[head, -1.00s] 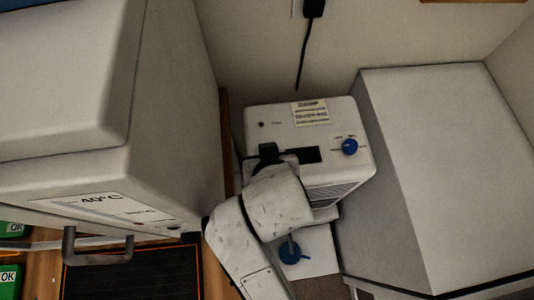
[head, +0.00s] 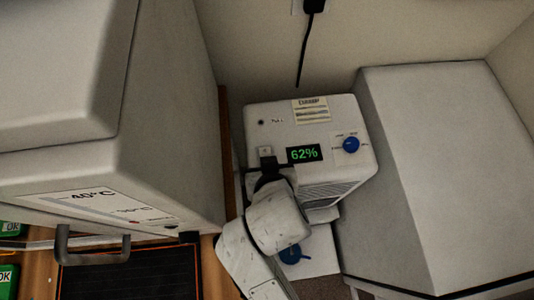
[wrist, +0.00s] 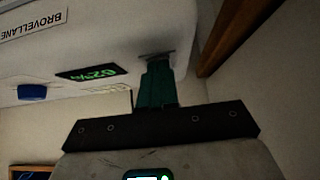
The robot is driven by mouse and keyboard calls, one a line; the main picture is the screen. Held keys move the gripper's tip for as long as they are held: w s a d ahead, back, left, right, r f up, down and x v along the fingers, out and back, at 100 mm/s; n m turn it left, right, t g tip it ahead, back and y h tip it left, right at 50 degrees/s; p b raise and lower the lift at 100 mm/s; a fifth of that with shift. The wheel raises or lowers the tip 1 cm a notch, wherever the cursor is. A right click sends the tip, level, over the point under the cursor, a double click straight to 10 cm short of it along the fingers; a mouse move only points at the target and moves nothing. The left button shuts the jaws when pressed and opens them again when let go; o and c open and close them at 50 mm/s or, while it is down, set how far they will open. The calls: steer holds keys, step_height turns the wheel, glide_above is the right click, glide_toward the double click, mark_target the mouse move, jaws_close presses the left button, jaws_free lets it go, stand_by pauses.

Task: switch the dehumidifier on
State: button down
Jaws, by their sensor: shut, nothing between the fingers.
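The dehumidifier (head: 345,115) is a white box in the head view, with a blue knob (head: 351,145) on its panel. Its display (head: 304,154) is lit and reads 62% in green; it also shows lit in the wrist view (wrist: 92,72). A small light square with a dark mark (head: 264,151) sits left of the display. My gripper (head: 268,166) is just below that square in the head view. In the wrist view its green fingers (wrist: 155,80) are shut together, with tips close to the panel. I cannot tell whether they touch it.
A large white cabinet with a 40°C label (head: 90,197) and handle (head: 92,252) stands at left. A big pale box (head: 440,160) stands close on the right. A black plug and cord (head: 303,50) hang on the wall behind. A blue round part (head: 290,254) sits below the dehumidifier.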

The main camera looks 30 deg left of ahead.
steer(key=shift+r, duration=0.2)
steer(key=shift+r+p, duration=0.65)
steer(key=shift+p, duration=0.35)
